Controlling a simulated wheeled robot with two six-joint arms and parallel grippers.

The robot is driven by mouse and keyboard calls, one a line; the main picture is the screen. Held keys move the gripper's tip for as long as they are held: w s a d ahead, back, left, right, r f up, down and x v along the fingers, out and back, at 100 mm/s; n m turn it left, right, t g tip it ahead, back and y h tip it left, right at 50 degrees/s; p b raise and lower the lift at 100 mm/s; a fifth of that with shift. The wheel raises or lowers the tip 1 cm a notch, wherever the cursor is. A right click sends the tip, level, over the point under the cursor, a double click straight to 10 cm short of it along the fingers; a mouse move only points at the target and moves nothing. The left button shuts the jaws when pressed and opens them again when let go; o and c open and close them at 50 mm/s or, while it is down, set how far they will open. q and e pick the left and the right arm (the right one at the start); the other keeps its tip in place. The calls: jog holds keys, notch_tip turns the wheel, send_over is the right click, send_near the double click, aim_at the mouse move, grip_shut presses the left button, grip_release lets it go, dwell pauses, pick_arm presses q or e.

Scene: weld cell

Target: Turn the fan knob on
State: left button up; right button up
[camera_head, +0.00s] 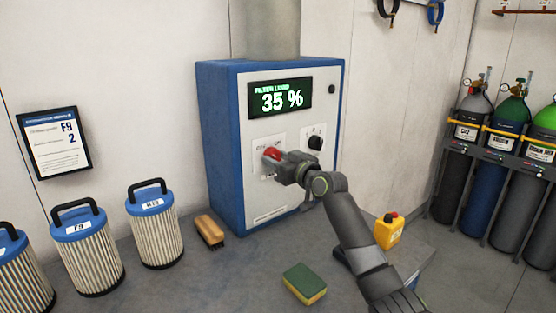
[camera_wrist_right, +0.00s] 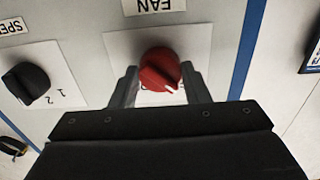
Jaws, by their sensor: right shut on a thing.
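The red fan knob (camera_head: 271,153) sits on a pale plate on the front of the blue and white filter unit (camera_head: 222,150). In the right wrist view the red knob (camera_wrist_right: 160,70) is under the upside-down FAN label (camera_wrist_right: 153,5), and its white pointer mark faces the lower right of the picture. My right gripper (camera_head: 280,160) reaches the knob from the right. Its fingers (camera_wrist_right: 160,88) stand on both sides of the knob and are shut on it. My left gripper is not in view.
A black speed knob (camera_head: 315,143) is right of the fan knob. The display (camera_head: 280,98) reads 35 %. Gas cylinders (camera_head: 509,140) are at right.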

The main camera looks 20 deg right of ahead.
jog(key=m+p, duration=0.3)
jog(key=m, duration=0.1)
jog(key=shift+r, duration=0.15)
jog(key=m+p, duration=0.3)
jog(key=m, duration=0.2)
jog(key=m+p, duration=0.3)
jog(key=m, duration=0.1)
jog(key=shift+m, duration=0.3)
jog(key=shift+m+p, duration=1.25)
jog(key=shift+m, duration=0.95)
jog(key=shift+f, duration=0.2)
jog(key=o, duration=1)
jog(key=shift+s, duration=0.15)
